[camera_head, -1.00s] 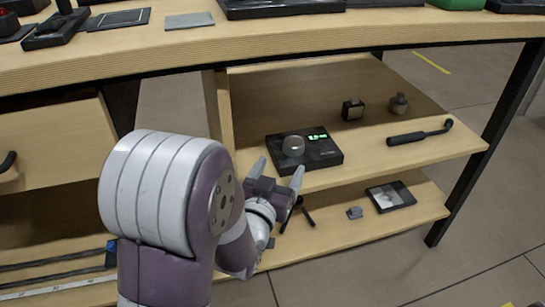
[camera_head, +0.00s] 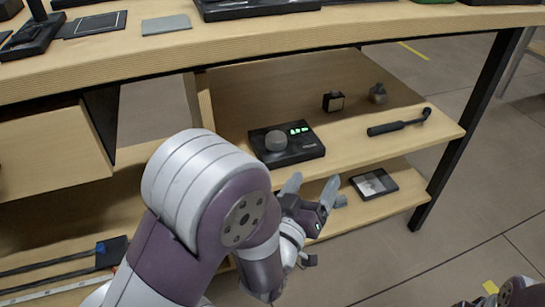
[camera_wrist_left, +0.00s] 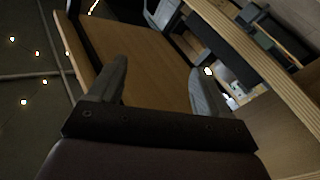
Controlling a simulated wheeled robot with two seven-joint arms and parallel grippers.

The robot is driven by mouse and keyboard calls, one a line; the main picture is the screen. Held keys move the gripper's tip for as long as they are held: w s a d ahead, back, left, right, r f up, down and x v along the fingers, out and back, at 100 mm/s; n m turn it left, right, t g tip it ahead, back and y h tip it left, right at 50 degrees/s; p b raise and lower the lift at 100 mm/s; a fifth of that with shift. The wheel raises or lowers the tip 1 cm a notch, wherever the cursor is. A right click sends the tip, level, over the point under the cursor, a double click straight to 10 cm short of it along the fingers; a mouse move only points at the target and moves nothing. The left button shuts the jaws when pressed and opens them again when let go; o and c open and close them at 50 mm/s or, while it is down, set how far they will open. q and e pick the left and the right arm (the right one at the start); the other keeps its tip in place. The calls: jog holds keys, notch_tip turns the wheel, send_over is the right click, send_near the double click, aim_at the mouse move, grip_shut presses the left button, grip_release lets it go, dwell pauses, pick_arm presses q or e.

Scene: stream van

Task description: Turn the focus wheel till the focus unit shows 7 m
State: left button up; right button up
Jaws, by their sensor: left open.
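The focus unit (camera_head: 309,150) is a flat black box on the upper open shelf under the bench. A round grey focus wheel (camera_head: 276,141) sits on its left part. Its small green display (camera_head: 299,128) is lit at the back, but the digits are too small to read. My left gripper (camera_head: 312,185) is open and empty, in front of the shelf and below right of the unit in the head view, apart from the wheel. The left wrist view shows its two spread fingers (camera_wrist_left: 160,85) with bare wood beyond them. A part of my right arm shows at the lower right corner; its gripper is out of view.
Two small objects (camera_head: 333,102) (camera_head: 378,93) and a black-handled tool (camera_head: 400,127) lie on the same shelf, behind and right of the unit. The lower shelf holds a black-framed tray (camera_head: 375,183). The bench top edge (camera_head: 330,27) overhangs the shelf.

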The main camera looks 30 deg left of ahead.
pick_arm(q)
jog(key=d+n+y, duration=0.1)
jog(key=n, duration=0.5)
jog(key=n+g+y, duration=0.5)
jog(key=n+y, duration=0.4)
jog(key=n, duration=2.4)
send_near(278, 145)
jog(key=b+x, duration=0.4)
jog(key=x, duration=0.5)
jog(key=shift+a+b, duration=0.1)
jog(key=shift+b, duration=0.3)
jog(key=shift+w+a, duration=0.25)
jog(key=shift+w, duration=0.15)
pick_arm(e)
jog(key=shift+a+f, duration=0.15)
jog(key=shift+f, duration=2.6)
pick_arm(q)
jog(key=shift+c, duration=0.3)
